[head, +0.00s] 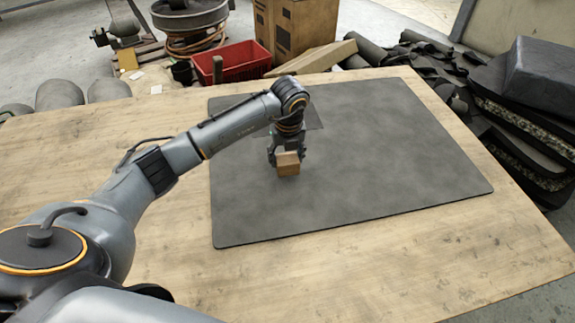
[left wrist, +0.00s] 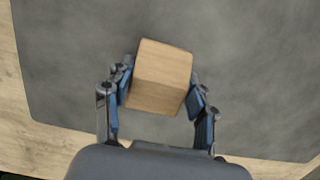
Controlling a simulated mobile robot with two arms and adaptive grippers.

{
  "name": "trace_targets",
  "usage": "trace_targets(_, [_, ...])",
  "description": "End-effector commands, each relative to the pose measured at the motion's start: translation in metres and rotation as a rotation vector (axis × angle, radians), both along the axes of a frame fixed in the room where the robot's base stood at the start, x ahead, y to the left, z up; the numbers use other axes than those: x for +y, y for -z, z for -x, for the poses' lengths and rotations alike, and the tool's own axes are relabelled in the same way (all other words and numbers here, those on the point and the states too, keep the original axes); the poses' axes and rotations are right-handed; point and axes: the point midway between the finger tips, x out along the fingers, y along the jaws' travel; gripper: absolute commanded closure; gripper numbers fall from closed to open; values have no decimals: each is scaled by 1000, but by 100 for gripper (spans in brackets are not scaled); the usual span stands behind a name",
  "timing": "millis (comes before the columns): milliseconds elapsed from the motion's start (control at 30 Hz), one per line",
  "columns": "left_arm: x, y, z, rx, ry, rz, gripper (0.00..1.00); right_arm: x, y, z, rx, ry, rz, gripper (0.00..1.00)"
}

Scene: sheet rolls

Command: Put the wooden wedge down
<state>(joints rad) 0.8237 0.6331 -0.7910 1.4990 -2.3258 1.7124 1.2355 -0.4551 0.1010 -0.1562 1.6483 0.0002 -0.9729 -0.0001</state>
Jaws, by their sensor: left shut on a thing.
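The wooden wedge (head: 288,164) is a small light-brown block held between the fingers of my left gripper (head: 286,152). In the left wrist view the wedge (left wrist: 160,78) shows as a squarish block with wood grain, and the blue-padded fingers of the left gripper (left wrist: 160,100) press on its two sides. In the head view the wedge is over the left part of the dark grey mat (head: 390,170). I cannot tell whether its underside touches the mat. My right gripper is not in view.
The mat lies on a wooden table (head: 130,165) and is mostly bare to the right of the gripper. A darker flat sheet (head: 232,101) lies at the mat's back left. Behind the table are a red crate (head: 232,62), a cardboard box (head: 300,28) and dark rolls and sheets (head: 435,62).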

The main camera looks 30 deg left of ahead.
Motion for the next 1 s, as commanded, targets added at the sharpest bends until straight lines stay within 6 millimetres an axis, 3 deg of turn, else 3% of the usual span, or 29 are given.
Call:
trace_targets(300, [-1,36,-4,1,0,1,78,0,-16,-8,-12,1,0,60])
trace_targets(700, [0,39,-4,0,0,0,78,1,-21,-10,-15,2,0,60])
trace_targets(733, [0,38,-4,0,0,0,38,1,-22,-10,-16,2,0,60])
trace_targets(800, [0,38,-4,1,0,1,24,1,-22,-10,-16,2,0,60])
trace_targets(1000, [0,38,-4,1,0,1,21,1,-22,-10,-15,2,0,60])
